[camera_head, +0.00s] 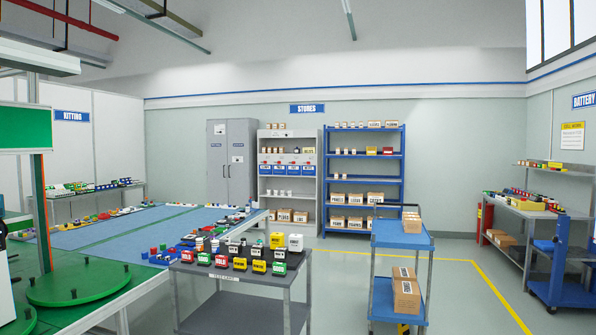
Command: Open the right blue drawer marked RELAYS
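A row of several small blue drawers or bins (279,169) with white labels sits on a middle shelf of the grey shelving unit (261,210) at the back wall, under the STORES sign (307,108). The rightmost blue one (308,170) stands at the right end of that row. The labels are too small to read, so I cannot tell which is marked RELAYS. I see no drawer pulled out. Neither of my grippers is in view.
A grey cart (240,314) with several coloured blocks and a blue cart (399,232) with boxes stand in front of the shelving. Blue-topped tables (115,232) and a green turntable (80,284) are at left. Open floor (465,300) lies to the right of the blue cart.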

